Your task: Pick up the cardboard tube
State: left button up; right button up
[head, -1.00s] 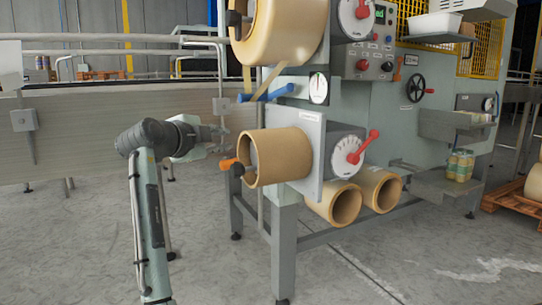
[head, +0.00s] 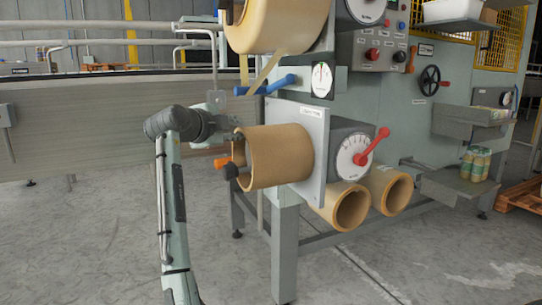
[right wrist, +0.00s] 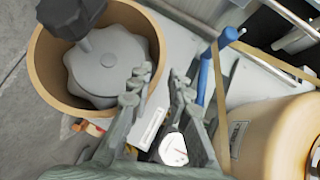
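A tan cardboard tube (head: 282,155) sits sideways on the machine's front plate, its open end facing left in the head view. In the right wrist view the tube's rim (right wrist: 45,55) surrounds a grey lobed hub (right wrist: 108,65). My right gripper (head: 236,143) is at the tube's open end in the head view, partly hidden against it. In the right wrist view the gripper (right wrist: 159,80) is open, with one finger over the inner side of the rim and the other outside it. Contact cannot be told. My left gripper is not in view.
A blue handle (head: 265,85) and a large tape roll (head: 285,22) are above. Two more tubes (head: 340,208) (head: 388,190) lie below right. A red-handled dial (head: 355,154) is right of the plate.

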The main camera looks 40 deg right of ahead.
jog(key=shift+x, duration=1.5)
jog(key=shift+c, duration=0.6)
grip_shut()
